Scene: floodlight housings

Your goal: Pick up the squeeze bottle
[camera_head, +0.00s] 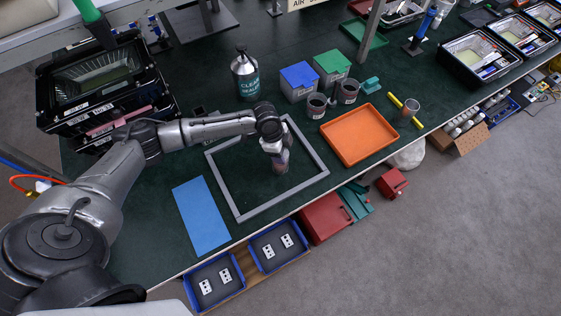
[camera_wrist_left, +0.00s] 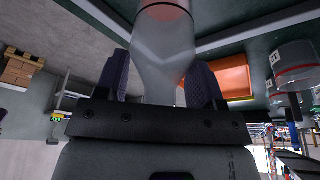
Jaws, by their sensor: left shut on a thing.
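The squeeze bottle (camera_wrist_left: 165,50) is pale and translucent, with a thin dark ring near its wide end. In the left wrist view it sits between the two dark finger pads of my left gripper (camera_wrist_left: 160,85), its tapering part towards the palm. In the head view my left gripper (camera_head: 275,146) points down inside the grey frame, and the bottle (camera_head: 281,164) shows just below it, partly hidden by the fingers. I cannot tell whether its lower end touches the table. My left gripper is shut on the bottle. My right gripper is not in view.
The grey rectangular frame (camera_head: 318,158) surrounds the bottle on the dark green table. A blue mat (camera_head: 201,217) lies to its left, an orange tray (camera_head: 360,134) to its right. A cleaner bottle (camera_head: 245,76), blue box (camera_head: 299,81), green box (camera_head: 331,66) and dark cups (camera_head: 316,106) stand behind.

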